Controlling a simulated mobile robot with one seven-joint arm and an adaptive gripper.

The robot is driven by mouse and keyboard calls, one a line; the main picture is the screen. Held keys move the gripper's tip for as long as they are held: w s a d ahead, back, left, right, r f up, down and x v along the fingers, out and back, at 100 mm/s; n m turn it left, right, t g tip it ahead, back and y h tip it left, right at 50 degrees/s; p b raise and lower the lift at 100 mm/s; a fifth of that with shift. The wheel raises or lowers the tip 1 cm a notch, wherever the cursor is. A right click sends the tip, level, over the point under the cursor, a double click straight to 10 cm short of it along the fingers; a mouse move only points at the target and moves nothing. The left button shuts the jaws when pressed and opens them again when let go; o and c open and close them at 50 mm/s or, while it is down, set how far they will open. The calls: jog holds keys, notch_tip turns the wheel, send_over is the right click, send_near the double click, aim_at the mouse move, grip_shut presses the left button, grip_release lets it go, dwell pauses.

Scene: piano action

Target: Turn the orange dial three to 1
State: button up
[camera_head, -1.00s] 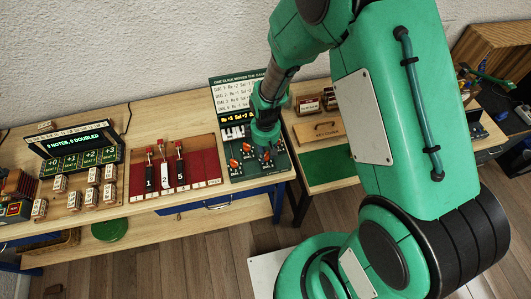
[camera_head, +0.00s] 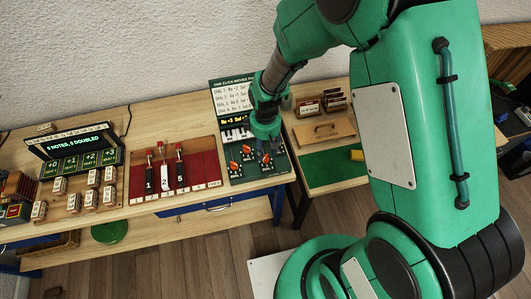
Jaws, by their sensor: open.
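Several orange dials stand on the dark green panel (camera_head: 240,179) at the right end of the workbench. One orange dial (camera_head: 233,166) is at the front left, one (camera_head: 246,149) is further back, and another (camera_head: 250,169) is at the front. Another orange dial (camera_head: 266,158) is close under my gripper. I cannot read the dials' numbers or settings. My green gripper (camera_head: 267,146) is open and points down over the panel's right part. Its fingers are small in view, and I cannot tell whether they touch a dial. A sign (camera_head: 229,97) with dial lines stands behind.
Left of the panel is a red board (camera_head: 202,168) with levers marked 1, 2 and 5. Further left is a display (camera_head: 75,143) with tagged blocks. A side table (camera_head: 310,168) with a green mat is right. My arm covers much of the right side.

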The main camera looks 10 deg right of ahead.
notch_tip(320, 180, up, 7)
dwell(0.4)
jog(key=shift+r, duration=0.2)
dwell(0.3)
notch_tip(320, 180, up, 10)
jog(key=f+m+t+b, duration=0.1)
jog(key=m, duration=0.1)
send_over(265, 156)
jog(key=s+d, duration=0.2)
jog(key=s+d+r+m+t+b, duration=0.1)
jog(key=s+d+r+m+t, duration=0.1)
jog(key=s+r, duration=0.6)
jog(key=s+d+r+m+t+b, duration=0.2)
jog(key=s+r+m, duration=0.3)
jog(key=s+r, duration=0.4)
jog(key=shift+s+d+r+t, duration=0.3)
jog(key=shift+s+d, duration=0.2)
jog(key=shift+s, duration=0.25)
